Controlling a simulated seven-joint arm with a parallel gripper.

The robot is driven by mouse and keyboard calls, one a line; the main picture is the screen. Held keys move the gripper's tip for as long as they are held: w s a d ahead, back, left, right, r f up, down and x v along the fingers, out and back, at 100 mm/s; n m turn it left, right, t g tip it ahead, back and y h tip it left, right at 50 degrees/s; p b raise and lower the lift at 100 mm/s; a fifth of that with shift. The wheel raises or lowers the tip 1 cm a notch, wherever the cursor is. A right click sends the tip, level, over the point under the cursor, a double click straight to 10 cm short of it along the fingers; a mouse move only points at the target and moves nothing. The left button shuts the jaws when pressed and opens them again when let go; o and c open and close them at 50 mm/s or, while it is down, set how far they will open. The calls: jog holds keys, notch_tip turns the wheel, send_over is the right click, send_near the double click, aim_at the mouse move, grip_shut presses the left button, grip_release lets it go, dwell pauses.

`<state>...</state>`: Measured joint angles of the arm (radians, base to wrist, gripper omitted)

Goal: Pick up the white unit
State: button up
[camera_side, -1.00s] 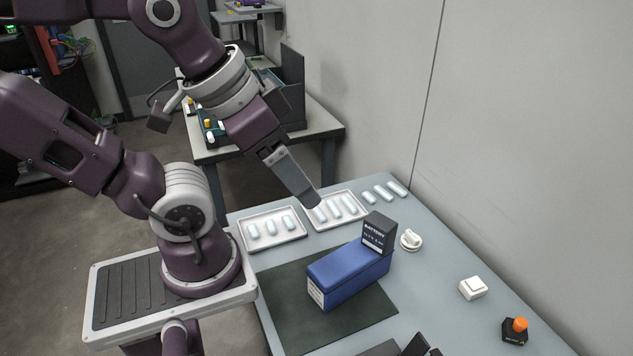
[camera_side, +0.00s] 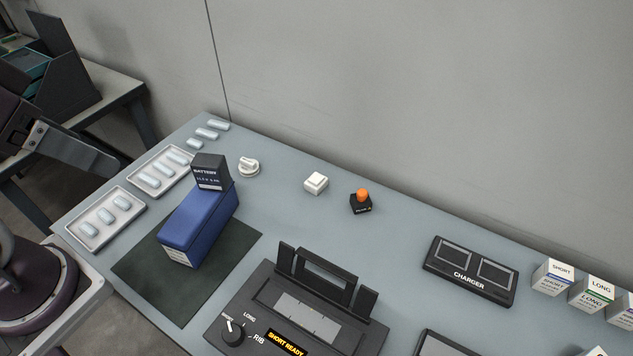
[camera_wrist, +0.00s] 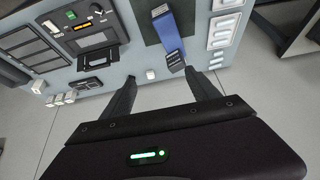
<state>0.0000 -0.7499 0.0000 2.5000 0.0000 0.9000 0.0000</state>
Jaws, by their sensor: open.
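A small white square box (camera_side: 316,183) with a raised top sits on the grey-blue table, between a round white piece with a knob (camera_side: 249,167) and an orange-topped black button. I cannot tell for certain which white item is the white unit. The white box also shows in the wrist view (camera_wrist: 150,74), between and just beyond my fingertips. My gripper (camera_wrist: 161,77) is open, with nothing between its fingers. In the side view, only part of my gripper shows at the left edge, near the white trays and well left of the white box.
Two trays (camera_side: 78,238) hold pale capsules. A black splicer (camera_side: 268,290), charger (camera_side: 470,270) and orange-topped button (camera_side: 361,203) stand rightward. A wall (camera_side: 420,100) runs behind.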

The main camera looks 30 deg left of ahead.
jog(key=shift+c, duration=0.7)
